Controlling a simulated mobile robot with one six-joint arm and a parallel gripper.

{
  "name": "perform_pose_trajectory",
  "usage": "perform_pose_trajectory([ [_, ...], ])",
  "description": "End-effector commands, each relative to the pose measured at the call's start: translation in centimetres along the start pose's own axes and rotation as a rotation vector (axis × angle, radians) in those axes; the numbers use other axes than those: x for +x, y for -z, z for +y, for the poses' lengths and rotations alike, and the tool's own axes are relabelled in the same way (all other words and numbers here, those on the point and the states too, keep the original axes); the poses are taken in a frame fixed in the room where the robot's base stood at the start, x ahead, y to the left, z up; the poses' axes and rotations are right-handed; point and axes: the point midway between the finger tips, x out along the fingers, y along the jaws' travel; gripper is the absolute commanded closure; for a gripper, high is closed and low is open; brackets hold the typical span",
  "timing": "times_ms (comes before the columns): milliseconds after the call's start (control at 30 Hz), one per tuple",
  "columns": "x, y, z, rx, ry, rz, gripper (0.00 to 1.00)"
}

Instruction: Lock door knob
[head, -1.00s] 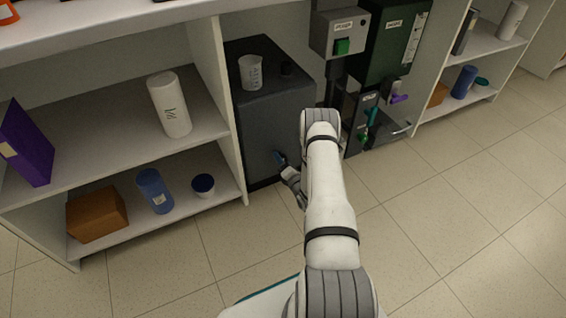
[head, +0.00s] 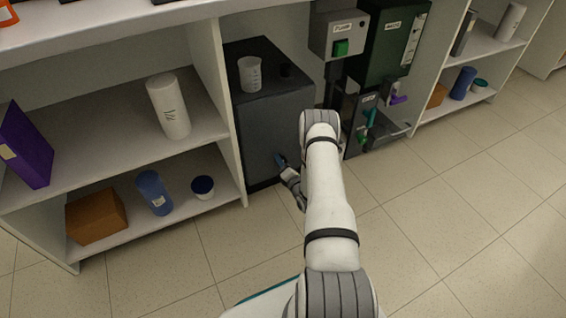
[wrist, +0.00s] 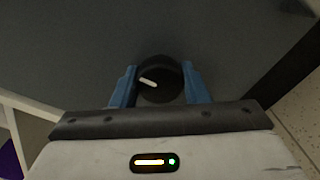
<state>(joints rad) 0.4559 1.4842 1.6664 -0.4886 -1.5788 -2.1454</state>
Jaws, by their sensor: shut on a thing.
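The door knob (wrist: 160,80) is a round black knob with a white pointer mark, on the dark grey door (wrist: 150,30) in the wrist view. The mark slants, running from upper left to lower right. My gripper (wrist: 160,86) has its two blue fingers on either side of the knob, shut on it. In the head view my gripper (head: 282,165) reaches the front of the dark grey cabinet (head: 262,130) low down. The knob is hidden there behind my gripper and arm.
White shelves (head: 100,178) with bottles and an orange box (head: 96,216) are at left. Green and grey equipment (head: 378,55) stands at right. The tiled floor is clear.

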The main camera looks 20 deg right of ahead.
Motion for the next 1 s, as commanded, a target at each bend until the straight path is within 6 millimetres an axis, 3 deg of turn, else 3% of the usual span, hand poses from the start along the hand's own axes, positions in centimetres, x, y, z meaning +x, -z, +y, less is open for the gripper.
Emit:
perform_pose_trajectory([
  [367,-0.01,0.04,-0.11,0.215,0.002,-0.002,0.82],
  [1000,0.03,0.08,-0.02,0.821,0.001,-0.001,0.82],
])
